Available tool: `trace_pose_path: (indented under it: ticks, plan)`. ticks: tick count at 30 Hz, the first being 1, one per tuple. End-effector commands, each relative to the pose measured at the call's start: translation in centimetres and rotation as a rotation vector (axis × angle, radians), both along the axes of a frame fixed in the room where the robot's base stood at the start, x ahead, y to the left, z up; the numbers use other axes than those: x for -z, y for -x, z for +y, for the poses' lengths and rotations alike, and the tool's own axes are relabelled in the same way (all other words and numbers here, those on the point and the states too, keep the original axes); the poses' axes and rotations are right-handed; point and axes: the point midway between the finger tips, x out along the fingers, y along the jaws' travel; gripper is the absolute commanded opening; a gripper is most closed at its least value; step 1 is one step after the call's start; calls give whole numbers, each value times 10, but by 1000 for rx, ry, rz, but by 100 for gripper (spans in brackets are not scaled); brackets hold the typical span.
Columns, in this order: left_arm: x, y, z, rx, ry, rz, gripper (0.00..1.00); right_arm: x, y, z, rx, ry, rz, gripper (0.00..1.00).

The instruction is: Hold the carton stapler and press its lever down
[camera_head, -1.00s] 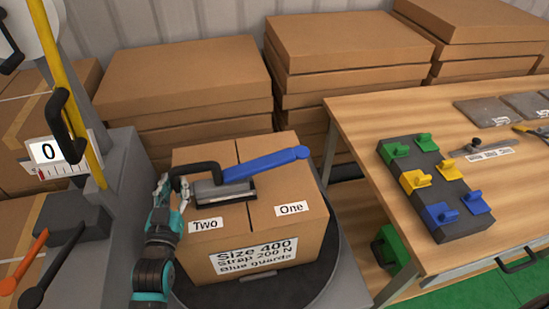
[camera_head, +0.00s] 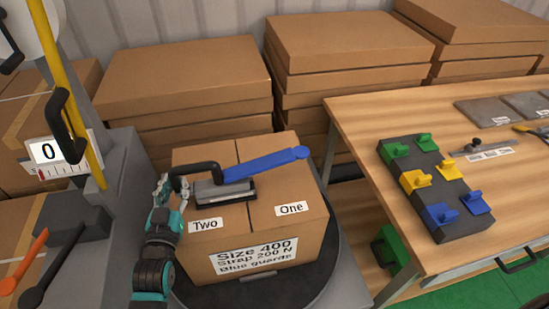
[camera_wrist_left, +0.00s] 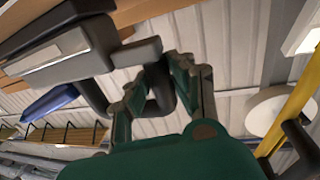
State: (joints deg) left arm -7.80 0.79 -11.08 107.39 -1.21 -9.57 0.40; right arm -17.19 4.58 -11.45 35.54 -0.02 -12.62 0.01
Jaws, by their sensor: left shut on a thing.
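The carton stapler has a grey body (camera_head: 222,192), a black handle (camera_head: 203,166) and a blue lever (camera_head: 275,160). It sits on top of the cardboard carton (camera_head: 262,238), near the label "Two", with the lever reaching right over the carton. My left gripper (camera_head: 167,188) is at the left end of the stapler, shut on its black handle. In the left wrist view the fingers (camera_wrist_left: 160,90) close around the dark handle, with the grey body (camera_wrist_left: 65,58) and blue lever (camera_wrist_left: 48,102) at left. My right gripper is not in view.
The carton stands on a round dark turntable (camera_head: 335,285). A wooden table (camera_head: 350,130) at right carries a dark block (camera_head: 455,215) with coloured clips. Stacked flat cartons (camera_head: 185,75) stand behind. A grey machine with a yellow post (camera_head: 75,85) stands at left.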

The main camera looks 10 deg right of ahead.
Motion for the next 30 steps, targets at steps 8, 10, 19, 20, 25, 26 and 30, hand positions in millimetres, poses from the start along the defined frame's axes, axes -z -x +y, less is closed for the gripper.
trace_pose_path:
  ticks: [8,10,19,20,25,26,30]
  plan:
    - [0,0,0,0,0,1,0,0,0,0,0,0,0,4]
    - [0,0,0,0,0,1,0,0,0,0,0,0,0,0]
    - [0,0,0,0,0,1,0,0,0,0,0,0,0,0]
    - [0,0,0,0,0,1,0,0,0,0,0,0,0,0]
    - [0,0,0,0,0,1,0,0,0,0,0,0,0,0]
    - [0,0,0,0,0,1,0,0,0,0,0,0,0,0]
    - [0,0,0,0,0,1,0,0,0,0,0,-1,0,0]
